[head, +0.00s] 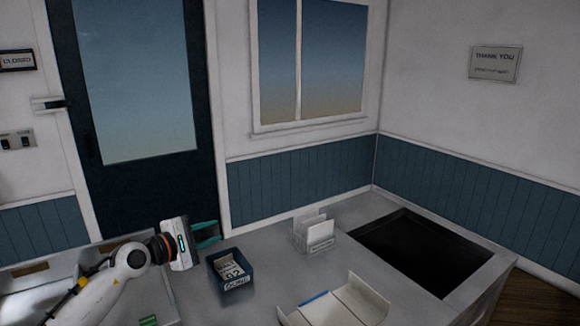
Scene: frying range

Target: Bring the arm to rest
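My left arm comes in from the lower left. My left gripper (212,236) has teal fingers pointing right, with a gap between them. It looks open, and I see nothing held in it. It is above the back left part of the grey counter (275,262), just behind and left of a dark blue box (236,284) with white cards in it. My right gripper is not in view.
A white upright rack (313,232) stands mid-counter. A dark rectangular opening (420,252) is sunk into the counter at right. A pale open tray (340,305) is at the front. The door (140,190) and a window (335,65) are behind.

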